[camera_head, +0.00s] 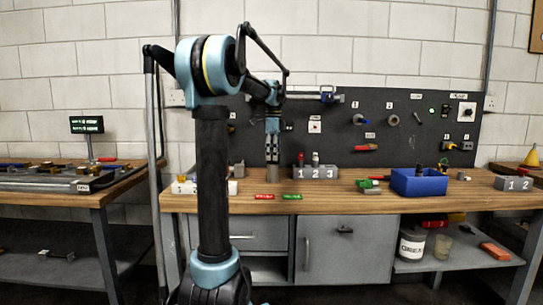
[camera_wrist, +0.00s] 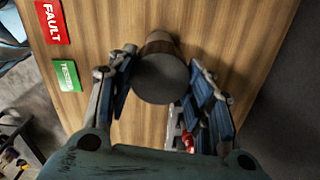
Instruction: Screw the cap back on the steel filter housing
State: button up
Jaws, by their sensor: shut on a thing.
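My gripper (camera_head: 272,160) points down over the workbench, its two fingers on either side of a round grey piece. It also shows in the wrist view (camera_wrist: 161,82), with the fingers left and right of the grey disc, which looks like the cap (camera_wrist: 162,82). A brownish steel cylinder, apparently the filter housing (camera_wrist: 159,46), shows just beyond the disc. In the head view a grey cylinder (camera_head: 272,173) stands upright under my fingertips. I cannot tell whether the cap and housing are separate or joined, nor see any thread.
A red FAULT label (camera_wrist: 51,22) and a green label (camera_wrist: 66,75) lie left of the gripper. A grey block numbered 1 2 3 (camera_head: 316,173) stands close on the right. A blue bin (camera_head: 418,184) is farther right. A dark pegboard (camera_head: 390,145) rises behind the bench.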

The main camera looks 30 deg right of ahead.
jog(key=m, duration=0.4)
jog(key=shift+m, duration=0.3)
dwell(0.3)
jog(key=m, duration=0.4)
jog(key=shift+m, duration=0.3)
jog(key=o, duration=1.4)
jog(key=shift+c, duration=0.2)
jog(key=shift+c, duration=0.5)
